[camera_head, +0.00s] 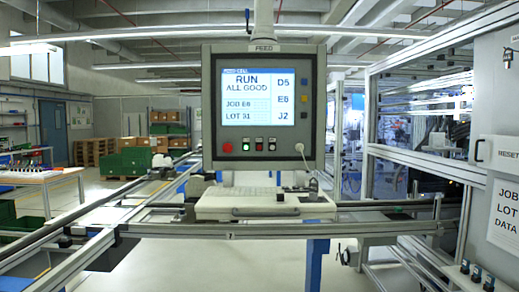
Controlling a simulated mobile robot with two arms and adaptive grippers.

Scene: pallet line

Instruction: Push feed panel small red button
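The feed panel (212,100) is a grey box labelled FEED, hanging upright from a post in the middle of the view. Its lit screen (258,97) reads RUN, ALL GOOD, JOB E6, LOT 31. Below the screen is a row of controls. A larger red knob (227,147) is at the left. A pale round knob (299,147) with a cable is at the far right. Neither gripper is in view.
A white keyboard shelf (250,207) sits below the panel. A metal rail (270,230) crosses in front of it. A framed machine cell (425,165) and a cabinet with a RESET label (505,153) stand at the right. A workbench (42,177) stands at the left.

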